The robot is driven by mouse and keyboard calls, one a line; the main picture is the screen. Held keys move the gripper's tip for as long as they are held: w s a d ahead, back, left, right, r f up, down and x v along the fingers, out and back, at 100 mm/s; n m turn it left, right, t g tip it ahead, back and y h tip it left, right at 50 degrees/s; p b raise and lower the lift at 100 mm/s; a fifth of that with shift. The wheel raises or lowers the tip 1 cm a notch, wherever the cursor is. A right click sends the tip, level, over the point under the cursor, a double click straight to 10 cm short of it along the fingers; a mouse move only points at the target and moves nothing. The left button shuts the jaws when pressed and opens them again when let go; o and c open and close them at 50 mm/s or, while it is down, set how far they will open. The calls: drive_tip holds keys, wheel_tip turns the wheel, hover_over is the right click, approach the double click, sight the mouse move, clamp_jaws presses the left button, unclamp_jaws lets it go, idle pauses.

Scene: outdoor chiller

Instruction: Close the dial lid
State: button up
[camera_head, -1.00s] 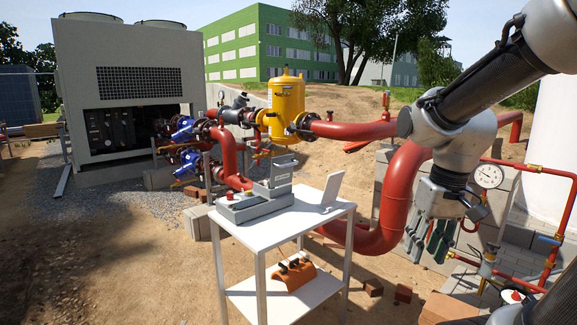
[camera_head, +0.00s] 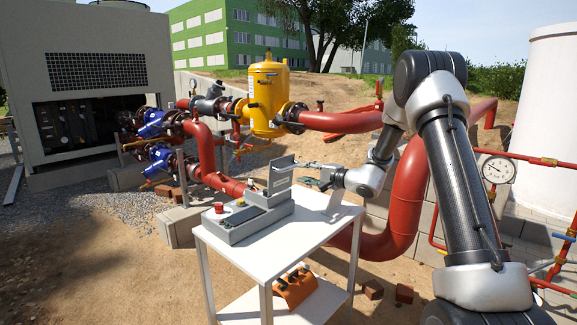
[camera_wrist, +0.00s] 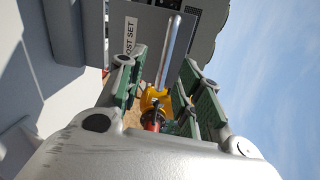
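The grey control box (camera_head: 245,218) stands on the white table. At its right end a raised grey part (camera_head: 281,178) holds a panel or lid, which looks open in the head view. In the wrist view a grey panel (camera_wrist: 150,50) with a white label ending in "OST SET" fills the upper middle. A silver bar (camera_wrist: 168,50) stands in front of it. My gripper (camera_head: 308,174) is just right of the raised part. In the wrist view my gripper (camera_wrist: 160,85) has its green-padded fingers apart, the bar showing between them. Contact with the bar cannot be told.
The white table (camera_head: 300,232) has bare room at its front right. A red button (camera_head: 218,207) sits on the box's left end. An orange object (camera_head: 295,288) lies on the lower shelf. Red pipes (camera_head: 405,190) run behind the table. A gauge (camera_head: 498,170) is at right.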

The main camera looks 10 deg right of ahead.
sight(292, 168)
drive_tip(key=shift+n, duration=0.5)
drive_tip(key=x, duration=0.8)
drive_tip(key=shift+w+d+r, duration=0.2)
drive_tip(key=shift+r, duration=0.2)
clamp_jaws()
